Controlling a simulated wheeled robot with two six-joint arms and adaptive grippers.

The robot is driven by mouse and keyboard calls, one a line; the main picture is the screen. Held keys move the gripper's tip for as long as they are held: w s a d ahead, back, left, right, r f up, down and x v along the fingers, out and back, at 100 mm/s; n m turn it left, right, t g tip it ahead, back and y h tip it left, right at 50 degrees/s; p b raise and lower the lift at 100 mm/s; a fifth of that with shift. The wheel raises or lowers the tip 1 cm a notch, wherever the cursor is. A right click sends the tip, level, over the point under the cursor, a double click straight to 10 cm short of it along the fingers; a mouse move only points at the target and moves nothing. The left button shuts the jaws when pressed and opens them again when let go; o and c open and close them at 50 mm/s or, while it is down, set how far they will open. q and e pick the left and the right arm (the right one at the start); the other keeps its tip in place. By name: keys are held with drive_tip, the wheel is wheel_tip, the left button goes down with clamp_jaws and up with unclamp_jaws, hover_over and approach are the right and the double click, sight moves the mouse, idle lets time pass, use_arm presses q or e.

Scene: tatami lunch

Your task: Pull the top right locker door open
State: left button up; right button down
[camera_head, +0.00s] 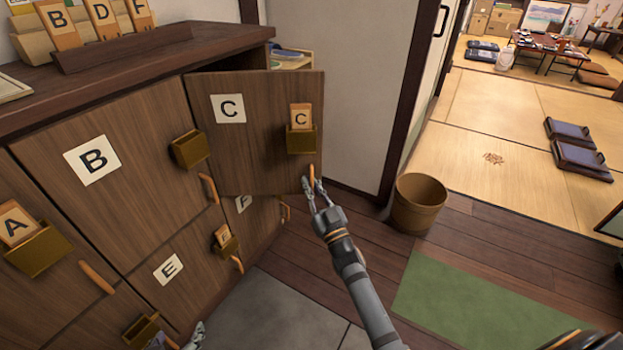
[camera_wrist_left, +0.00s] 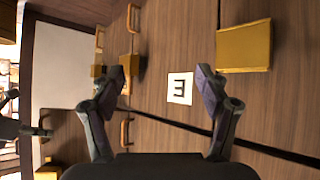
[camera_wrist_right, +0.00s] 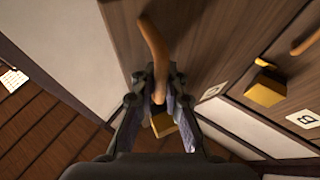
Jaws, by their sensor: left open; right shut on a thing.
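The top right locker door, marked C (camera_head: 250,165), stands swung out from the wooden locker bank, with a dark gap above its top edge. A brass holder (camera_head: 301,142) with a wooden C tag sits near its free edge. My right gripper (camera_head: 313,184) is shut on the door's orange wooden handle (camera_wrist_right: 154,42), low on the free edge. My left gripper (camera_wrist_left: 160,78) is open and empty, facing the lower door marked E (camera_wrist_left: 180,88). Only a small part of it shows at the bottom of the head view. The locker's inside is mostly hidden.
Door B (camera_head: 120,170) and door E (camera_head: 165,272) look shut. A round brown bin (camera_head: 418,204) stands on the wooden floor to the right of my right arm. A green mat (camera_head: 480,310) lies nearer. A white wall (camera_head: 335,85) rises behind door C.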

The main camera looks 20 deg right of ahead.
use_arm(q)
drive_tip(key=s+a+f+g+p, duration=0.1)
drive_tip(key=s+f+g+p, duration=0.1)
drive_tip(key=s+g+p, duration=0.3)
drive_tip(key=shift+s+f+g, duration=0.4)
drive_tip(key=shift+s+g, duration=1.1)
drive_tip(key=shift+s, duration=1.3)
use_arm(e)
drive_tip(key=s+a, duration=0.4)
drive_tip(key=s, duration=0.2)
drive_tip(key=shift+s+f, duration=0.15)
drive_tip(key=shift+s, duration=0.2)
